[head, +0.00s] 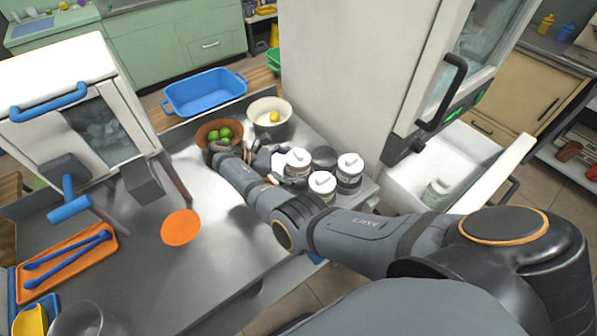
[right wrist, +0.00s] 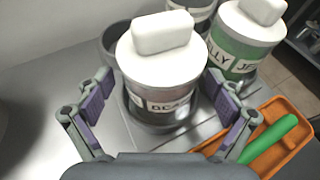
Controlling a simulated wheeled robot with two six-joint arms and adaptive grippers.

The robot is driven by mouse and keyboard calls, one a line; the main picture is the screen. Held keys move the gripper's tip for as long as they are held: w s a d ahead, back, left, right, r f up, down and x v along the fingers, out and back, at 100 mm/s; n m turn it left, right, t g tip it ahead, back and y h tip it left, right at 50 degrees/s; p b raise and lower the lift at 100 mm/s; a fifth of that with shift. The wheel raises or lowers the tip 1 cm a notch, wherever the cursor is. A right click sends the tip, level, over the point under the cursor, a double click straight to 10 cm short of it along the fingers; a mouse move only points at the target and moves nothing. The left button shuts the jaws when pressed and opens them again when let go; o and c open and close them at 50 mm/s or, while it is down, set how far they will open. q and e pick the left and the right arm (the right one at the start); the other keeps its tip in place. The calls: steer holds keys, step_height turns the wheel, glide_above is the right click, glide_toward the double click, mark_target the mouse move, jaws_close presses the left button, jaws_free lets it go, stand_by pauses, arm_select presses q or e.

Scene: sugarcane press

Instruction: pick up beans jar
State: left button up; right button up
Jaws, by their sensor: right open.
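The beans jar (right wrist: 163,75) has a white lid with a block-shaped knob, clear walls and a partly visible label starting "BEA". It stands upright in a dark round holder. In the right wrist view my right gripper (right wrist: 158,92) is open, with its fingers on either side of the jar and gaps to it. In the head view the right gripper (head: 270,162) is beside the leftmost white-lidded jar (head: 298,158), which appears to be the beans jar. My left gripper is not in view.
A jelly jar (right wrist: 240,45) stands close to the right of the beans jar. An orange tray with a green handle (right wrist: 272,140) lies nearby. A brown bowl of limes (head: 212,130) and a pale bowl (head: 271,122) are behind the gripper. A tall white cabinet (head: 345,75) stands behind the jars.

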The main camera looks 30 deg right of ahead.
mark_target(298, 151)
steer(key=shift+s+d+f, duration=0.15)
steer(key=shift+d+f, duration=0.05)
steer(key=shift+d, duration=0.15)
steer(key=shift+r, duration=0.1)
steer(key=c, duration=1.6)
steer(key=shift+c, duration=0.2)
step_height(298, 151, up, 10)
steer(key=p, duration=0.9)
steer(key=shift+d+r+p, duration=0.1)
steer(key=shift+r+p, duration=0.05)
steer(key=shift+p, duration=0.15)
